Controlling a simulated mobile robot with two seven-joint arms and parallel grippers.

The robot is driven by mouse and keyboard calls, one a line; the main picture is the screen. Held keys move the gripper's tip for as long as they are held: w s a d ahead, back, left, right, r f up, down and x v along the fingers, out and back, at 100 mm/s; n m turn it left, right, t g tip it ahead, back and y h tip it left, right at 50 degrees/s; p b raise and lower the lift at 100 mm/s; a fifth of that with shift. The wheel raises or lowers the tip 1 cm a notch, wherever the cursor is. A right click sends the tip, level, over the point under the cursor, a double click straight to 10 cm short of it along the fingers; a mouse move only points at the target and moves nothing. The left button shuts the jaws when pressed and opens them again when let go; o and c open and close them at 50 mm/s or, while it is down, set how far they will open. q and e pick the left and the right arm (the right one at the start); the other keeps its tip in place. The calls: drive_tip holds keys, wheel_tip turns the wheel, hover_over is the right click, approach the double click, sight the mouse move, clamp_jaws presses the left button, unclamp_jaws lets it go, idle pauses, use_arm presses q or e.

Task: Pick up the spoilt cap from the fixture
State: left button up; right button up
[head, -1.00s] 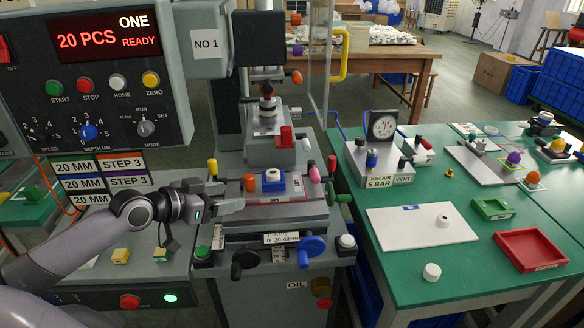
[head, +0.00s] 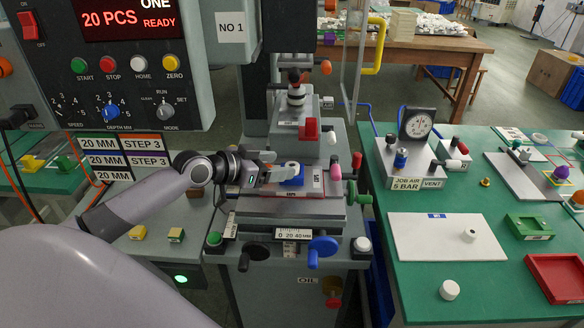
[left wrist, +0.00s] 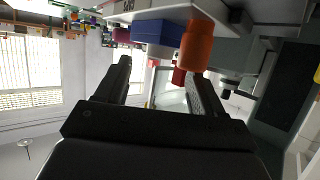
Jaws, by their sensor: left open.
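The white cap (head: 291,166) sits on the blue fixture (head: 292,180) on the printer's grey table, in the head view. My left gripper (head: 277,169) is open, level with the fixture, with its fingertips close to the cap's left side. I cannot tell whether the fingers touch the cap. In the left wrist view, the open fingers (left wrist: 160,72) show with a blue block (left wrist: 158,34), which looks like the fixture, beyond them. My right gripper is not in view.
An orange knob (left wrist: 197,45) is near the fingers in the left wrist view. A red block (head: 310,130) and the print head stand behind the fixture. A pink knob (head: 357,160) is to its right. The green table (head: 420,285) holds a white plate, a green tray and a red tray.

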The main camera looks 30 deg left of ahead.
use_arm(q)
drive_tip(key=x, duration=0.3)
drive_tip(key=shift+d+f, duration=0.15)
drive_tip(key=shift+f, duration=0.1)
drive_tip(key=shift+w+d+f, duration=0.1)
drive_tip(key=shift+w+f, duration=0.1)
